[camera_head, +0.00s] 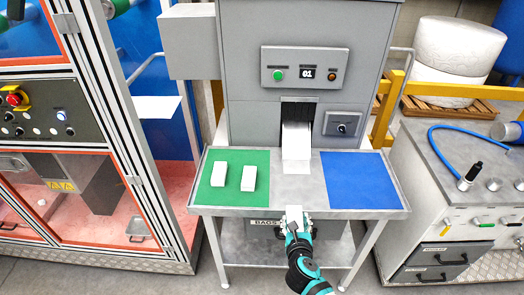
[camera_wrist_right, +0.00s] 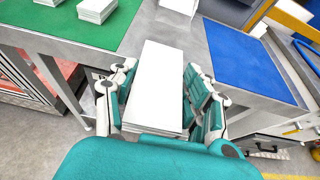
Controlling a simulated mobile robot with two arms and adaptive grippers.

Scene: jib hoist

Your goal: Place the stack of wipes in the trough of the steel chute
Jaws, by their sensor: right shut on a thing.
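My right gripper (camera_head: 297,224) is shut on a white stack of wipes (camera_head: 294,213) at the front edge of the table. In the right wrist view the stack (camera_wrist_right: 162,85) lies between the teal fingers (camera_wrist_right: 165,105) and points away from the wrist, toward the table. The steel chute (camera_head: 296,166) comes down from the dark opening of the grey machine onto the table's middle, beyond the held stack and apart from it. A white piece (camera_head: 296,136) shows in its upper part. My left gripper is not in view.
A green mat (camera_head: 207,188) bears two white stacks (camera_head: 225,174) (camera_head: 249,178) left of the chute. A blue mat (camera_head: 360,180) on the right is empty. The grey machine (camera_head: 255,125) stands behind. A caged cell stands left, a bench (camera_head: 440,160) right.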

